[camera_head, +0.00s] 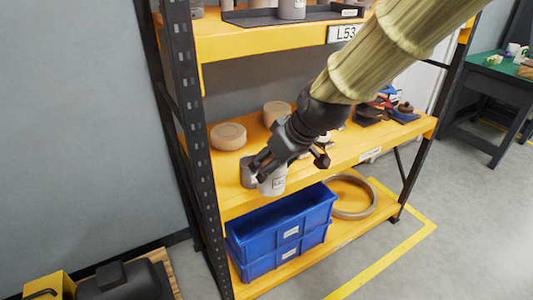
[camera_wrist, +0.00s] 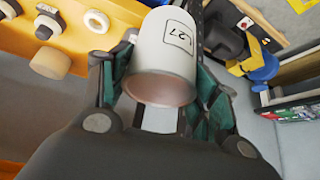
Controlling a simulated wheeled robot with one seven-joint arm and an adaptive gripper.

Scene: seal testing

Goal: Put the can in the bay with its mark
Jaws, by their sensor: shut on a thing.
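The can (camera_head: 273,182) is a light grey cylinder with a white label. Whether the can touches the shelf cannot be told. A marker on the upper shelf (camera_head: 343,33) reads L53; the middle shelf's label (camera_head: 370,154) is too small to read.
Tan round pieces (camera_head: 228,136) stand on the middle shelf, and small dark and coloured things (camera_head: 375,108) lie at its right. Stacked blue crates (camera_head: 285,231) and a tan ring (camera_head: 350,197) are on the bottom shelf. A dark upright (camera_head: 188,120) stands at the left.

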